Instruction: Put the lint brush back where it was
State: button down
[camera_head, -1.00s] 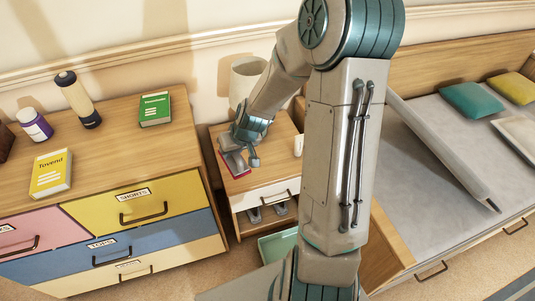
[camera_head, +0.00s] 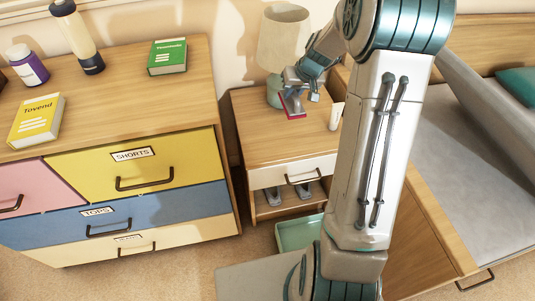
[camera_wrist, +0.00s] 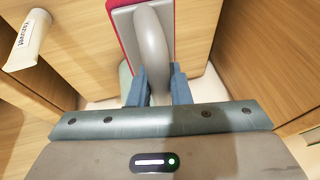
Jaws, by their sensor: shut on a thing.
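The lint brush has a flat red pad with a pale back (camera_head: 292,106) and a curved grey handle (camera_wrist: 151,42). In the wrist view the handle is between the two blue fingers of my gripper (camera_wrist: 157,88), which is shut on it. In the head view my gripper (camera_head: 304,86) holds the brush over the nightstand top (camera_head: 262,126), near the lamp. I cannot tell whether the brush touches the top. The arm hides part of the nightstand's right side.
A table lamp (camera_head: 284,40) stands at the back of the nightstand. A white tube (camera_head: 336,116) stands to the right of the brush. A dresser (camera_head: 120,98) with books and bottles is at left. A green open box (camera_head: 298,235) is on the floor. The nightstand's front left top is clear.

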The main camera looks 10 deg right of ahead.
jog(key=shift+w+d+f+b, duration=1.05)
jog(key=shift+b, duration=1.05)
jog(key=s+a+f, duration=0.1)
jog(key=a+f, duration=0.1)
jog(key=a, duration=0.1)
jog(key=s+a+f+b, duration=0.1)
jog(key=s+a+f, duration=0.1)
jog(key=a, duration=0.2)
jog(key=s+a+f+b, duration=0.1)
jog(key=a+f, duration=0.1)
jog(key=a, duration=0.1)
jog(key=shift+s+a+f, duration=0.2)
jog(key=shift+f, duration=0.1)
jog(key=shift+f+b, duration=1.05)
jog(key=shift+f, duration=1)
jog(key=shift+f, duration=0.2)
jog(key=c, duration=1.3)
grip_release()
jog(key=shift+c, duration=0.2)
jog(key=shift+r, duration=0.1)
